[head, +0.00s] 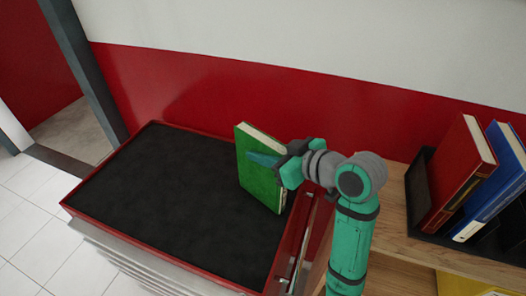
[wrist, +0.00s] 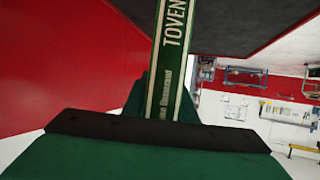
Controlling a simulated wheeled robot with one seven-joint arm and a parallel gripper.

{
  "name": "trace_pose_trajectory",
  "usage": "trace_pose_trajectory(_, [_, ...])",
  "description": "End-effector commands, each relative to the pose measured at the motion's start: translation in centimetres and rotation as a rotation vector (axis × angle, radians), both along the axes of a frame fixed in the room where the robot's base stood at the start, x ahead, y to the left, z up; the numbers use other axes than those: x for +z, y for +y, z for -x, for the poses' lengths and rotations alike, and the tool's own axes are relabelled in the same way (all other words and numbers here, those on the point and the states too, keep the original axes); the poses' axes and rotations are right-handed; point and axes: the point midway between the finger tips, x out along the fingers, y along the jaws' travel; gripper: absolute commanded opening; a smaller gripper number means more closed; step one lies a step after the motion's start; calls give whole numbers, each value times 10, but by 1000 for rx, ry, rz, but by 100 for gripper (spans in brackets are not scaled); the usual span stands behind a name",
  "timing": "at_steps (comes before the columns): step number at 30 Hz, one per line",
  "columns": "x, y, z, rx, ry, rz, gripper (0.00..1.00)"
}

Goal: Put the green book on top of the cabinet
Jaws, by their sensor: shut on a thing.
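The green book (head: 258,175) is upright, slightly tilted, over the right end of the cabinet top. Its spine with white lettering shows in the wrist view (wrist: 172,70). My gripper (head: 277,163) is shut on the book from the right side. The cabinet (head: 170,195) has a black top mat with a red rim and drawers along its front. The book's lower edge is near the cabinet's right rim; I cannot tell whether it touches the top.
A wooden shelf (head: 395,215) stands at the right, with a black holder bearing a red book (head: 460,175) and a blue book (head: 496,185). A red and white wall (head: 260,100) runs behind the cabinet. The cabinet's left and middle top is bare.

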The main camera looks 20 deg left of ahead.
Motion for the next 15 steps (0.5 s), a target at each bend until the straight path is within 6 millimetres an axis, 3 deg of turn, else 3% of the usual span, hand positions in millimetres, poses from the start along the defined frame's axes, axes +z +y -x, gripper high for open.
trace_pose_trajectory(4, [-1, 0, 0, -1, -2, -2, 0])
trace_pose_trajectory(5, [-3, 0, 0, 0, 1, 0, 27])
trace_pose_trajectory(7, [-2, 0, 0, 0, 0, 0, 44])
trace_pose_trajectory(15, [-2, -1, 0, -2, 0, 0, 44])
